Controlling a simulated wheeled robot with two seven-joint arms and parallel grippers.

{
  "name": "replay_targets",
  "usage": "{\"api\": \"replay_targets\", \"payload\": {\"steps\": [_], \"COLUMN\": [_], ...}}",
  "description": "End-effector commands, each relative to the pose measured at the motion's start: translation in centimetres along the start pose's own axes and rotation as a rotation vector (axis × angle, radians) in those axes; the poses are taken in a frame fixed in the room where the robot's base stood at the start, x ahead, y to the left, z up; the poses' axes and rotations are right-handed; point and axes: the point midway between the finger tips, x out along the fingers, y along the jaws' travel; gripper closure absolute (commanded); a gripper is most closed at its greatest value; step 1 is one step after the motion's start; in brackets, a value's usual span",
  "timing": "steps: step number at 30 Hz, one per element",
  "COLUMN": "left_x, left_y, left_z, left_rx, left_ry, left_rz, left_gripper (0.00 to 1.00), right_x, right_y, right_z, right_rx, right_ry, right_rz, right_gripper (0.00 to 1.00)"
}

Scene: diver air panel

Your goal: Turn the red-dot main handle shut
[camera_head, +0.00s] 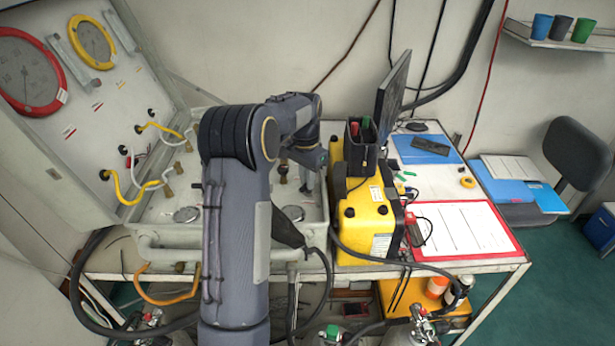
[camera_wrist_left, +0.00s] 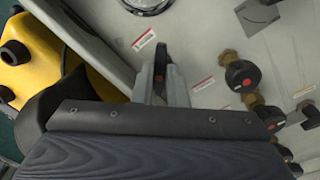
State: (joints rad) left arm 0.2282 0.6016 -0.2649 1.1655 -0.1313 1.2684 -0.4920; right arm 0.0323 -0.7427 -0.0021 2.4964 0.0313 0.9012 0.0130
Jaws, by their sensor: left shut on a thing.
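My left gripper (camera_wrist_left: 164,84) is shut on a black lever handle (camera_wrist_left: 162,58), whose upper part stands out between the pale fingers in the left wrist view. A small reddish mark shows low on the handle, mostly hidden by the fingers. In the head view my left gripper (camera_head: 309,178) is at the right part of the pale air panel (camera_head: 165,207), and my arm hides much of the panel and the handle. A black round knob (camera_wrist_left: 242,74) with a red mark, on a brass stem, is to the right in the wrist view. My right gripper is not in view.
A yellow case (camera_head: 367,217) stands close to the right of the panel, with a black holder (camera_head: 361,147) on it. A monitor (camera_head: 393,90) is behind. Yellow hoses (camera_head: 117,187) and gauges (camera_head: 32,72) are at the left. A red-edged clipboard (camera_head: 462,230) lies at the right.

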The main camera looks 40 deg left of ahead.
Motion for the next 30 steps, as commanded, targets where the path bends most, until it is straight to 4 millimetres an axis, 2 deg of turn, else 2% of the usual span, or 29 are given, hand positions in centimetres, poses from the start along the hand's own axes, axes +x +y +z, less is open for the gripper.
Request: {"api": "replay_targets", "payload": {"steps": [18, 30], "left_x": [-0.2, -0.2], "left_y": [-0.3, -0.4], "left_z": [-0.3, -0.4], "left_rx": [0.563, 0.780], "left_ry": [-0.022, -0.033], "left_rz": [-0.003, -0.004], "left_gripper": [1.00, 1.00], "right_x": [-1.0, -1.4], "right_y": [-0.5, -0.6], "right_z": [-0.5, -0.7], "right_rx": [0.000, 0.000], "right_ry": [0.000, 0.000], "right_rz": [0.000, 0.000], "right_gripper": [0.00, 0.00]}}
